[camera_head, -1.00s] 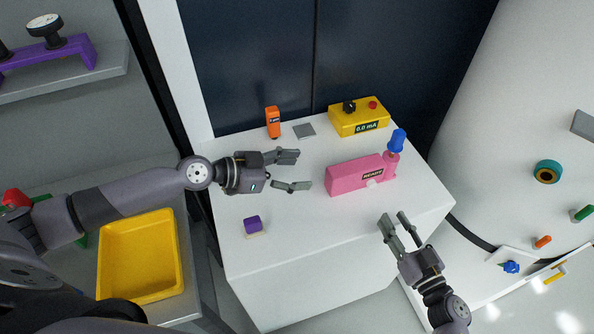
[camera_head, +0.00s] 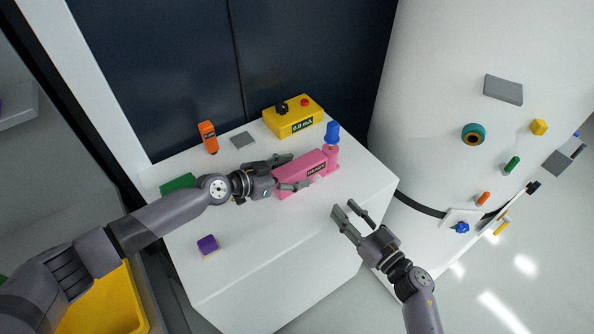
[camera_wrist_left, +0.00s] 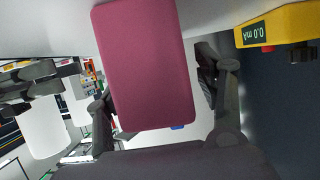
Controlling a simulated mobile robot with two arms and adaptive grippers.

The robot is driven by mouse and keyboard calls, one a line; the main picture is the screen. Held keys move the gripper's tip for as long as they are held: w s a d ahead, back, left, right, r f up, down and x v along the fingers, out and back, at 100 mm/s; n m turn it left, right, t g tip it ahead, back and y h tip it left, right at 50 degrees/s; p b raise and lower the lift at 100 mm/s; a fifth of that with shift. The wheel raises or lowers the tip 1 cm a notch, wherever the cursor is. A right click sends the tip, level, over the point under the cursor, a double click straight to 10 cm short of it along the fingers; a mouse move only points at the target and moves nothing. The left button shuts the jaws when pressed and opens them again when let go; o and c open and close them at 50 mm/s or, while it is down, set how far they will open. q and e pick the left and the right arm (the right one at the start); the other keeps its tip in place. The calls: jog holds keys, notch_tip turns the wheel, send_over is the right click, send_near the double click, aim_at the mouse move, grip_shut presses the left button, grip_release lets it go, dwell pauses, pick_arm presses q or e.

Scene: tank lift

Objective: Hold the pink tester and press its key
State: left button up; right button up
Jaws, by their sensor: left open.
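My left gripper (camera_head: 300,171) is open at the tester's left end, one finger on each side. In the left wrist view the pink body (camera_wrist_left: 148,65) sits between the open fingers; I cannot tell if they touch it. My right gripper (camera_head: 346,207) is open and empty, in front and right of the tester.
A yellow meter box (camera_head: 293,117) reading 0.0 mA, a grey plate (camera_head: 242,140) and an orange device (camera_head: 208,137) stand behind. A purple block (camera_head: 207,244) lies front left, a green piece (camera_head: 178,183) at the left edge. The front middle is clear.

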pick_arm(q)
jog(key=shift+w+d+f, duration=0.3)
jog(key=shift+w+d, duration=0.1)
jog(key=shift+d, duration=0.15)
jog(key=shift+c, duration=0.2)
jog(key=c, duration=1.3)
jog(key=shift+c, duration=0.4)
pick_arm(e)
grip_shut()
jog(key=shift+r, duration=0.1)
dwell(0.3)
